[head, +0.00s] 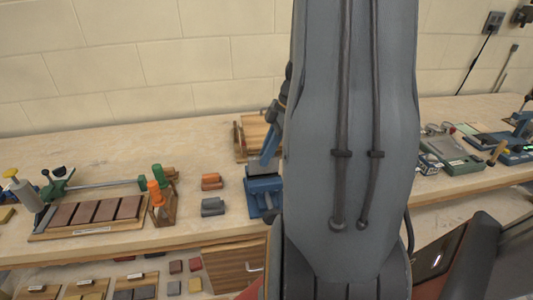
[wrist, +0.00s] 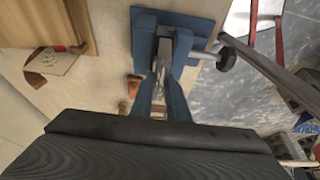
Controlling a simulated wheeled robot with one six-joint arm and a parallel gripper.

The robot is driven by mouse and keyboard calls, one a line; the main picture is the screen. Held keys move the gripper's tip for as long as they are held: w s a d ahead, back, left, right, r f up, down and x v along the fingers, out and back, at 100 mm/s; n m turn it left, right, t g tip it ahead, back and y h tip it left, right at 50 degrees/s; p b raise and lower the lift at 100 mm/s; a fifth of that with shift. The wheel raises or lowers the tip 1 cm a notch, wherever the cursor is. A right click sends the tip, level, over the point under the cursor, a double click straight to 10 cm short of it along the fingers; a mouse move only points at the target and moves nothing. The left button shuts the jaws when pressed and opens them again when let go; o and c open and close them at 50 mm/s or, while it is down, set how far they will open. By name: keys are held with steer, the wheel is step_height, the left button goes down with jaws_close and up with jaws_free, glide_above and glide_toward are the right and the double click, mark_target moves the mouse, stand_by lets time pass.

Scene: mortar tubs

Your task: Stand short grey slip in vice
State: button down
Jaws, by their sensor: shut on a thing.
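The blue vice (head: 264,187) stands at the bench's front edge in the head view, just left of my arm. In the wrist view the vice (wrist: 143,38) lies straight ahead of my fingers, with its dark-knobbed handle (wrist: 226,58) to the right. My gripper (wrist: 163,82) is shut on a narrow grey piece, which looks like the short grey slip (wrist: 161,65). Its blue fingers are at the vice, and one finger shows above it in the head view (head: 270,146). I cannot tell whether the slip's end is between the jaws.
Grey pieces (head: 212,207) and orange-brown pieces (head: 211,181) lie left of the vice. A wooden rack (head: 252,134) stands behind it. A board with brown tiles (head: 92,212) and a wooden holder with orange- and green-handled tools (head: 162,209) are farther left.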

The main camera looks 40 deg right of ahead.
mark_target(266, 171)
steer(key=shift+f+b, duration=0.8)
steer(key=shift+f, duration=0.2)
steer(key=shift+f, duration=0.1)
steer(key=shift+f+b, duration=0.8)
steer(key=c, duration=1.2)
jaws_free()
steer(key=shift+o, duration=0.2)
steer(key=shift+r, duration=0.1)
steer(key=shift+r+p, duration=2.2)
steer(key=shift+r, duration=1.25)
